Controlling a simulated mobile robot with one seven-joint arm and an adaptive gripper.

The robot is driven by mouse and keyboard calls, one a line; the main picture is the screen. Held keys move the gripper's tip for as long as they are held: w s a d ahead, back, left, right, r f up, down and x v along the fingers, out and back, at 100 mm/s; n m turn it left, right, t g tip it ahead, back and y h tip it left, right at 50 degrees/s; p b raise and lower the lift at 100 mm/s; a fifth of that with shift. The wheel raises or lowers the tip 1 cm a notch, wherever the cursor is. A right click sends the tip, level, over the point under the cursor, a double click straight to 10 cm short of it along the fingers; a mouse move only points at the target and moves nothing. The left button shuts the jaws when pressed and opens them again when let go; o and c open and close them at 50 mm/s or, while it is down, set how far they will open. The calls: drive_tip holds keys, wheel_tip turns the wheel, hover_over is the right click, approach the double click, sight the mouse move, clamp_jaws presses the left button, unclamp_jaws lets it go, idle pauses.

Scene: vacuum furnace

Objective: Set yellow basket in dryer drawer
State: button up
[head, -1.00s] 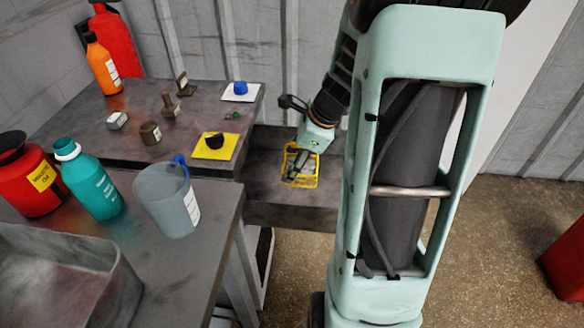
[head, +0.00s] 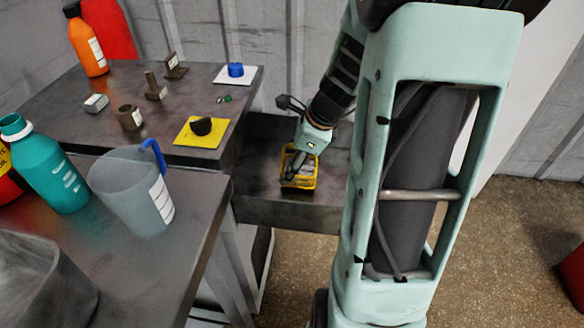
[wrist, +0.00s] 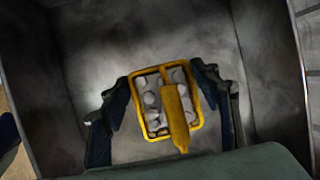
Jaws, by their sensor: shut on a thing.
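The yellow basket (head: 314,181) is inside the open grey dryer drawer (head: 270,211), near its front wall in the head view. It is an open frame with a long upright handle (wrist: 176,118) and several pale, rounded pieces inside. My gripper (head: 300,163) reaches down into the drawer from above, shut on the basket. In the wrist view its two dark fingers (wrist: 168,98) stand on either side of the basket. A dark shadow lies just under the basket; I cannot tell whether it touches the drawer floor.
A clear jug (head: 130,195) and teal bottle (head: 55,170) stand nearer.

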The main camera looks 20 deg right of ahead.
sight(305, 172)
drive_tip(key=shift+f, duration=0.5)
drive_tip(key=shift+f, duration=0.2)
drive_tip(key=o, duration=1.7)
drive_tip(key=shift+c, duration=0.2)
drive_tip(key=p+v, duration=0.4)
drive_tip(key=v, duration=0.8)
drive_tip(key=shift+r, duration=0.15)
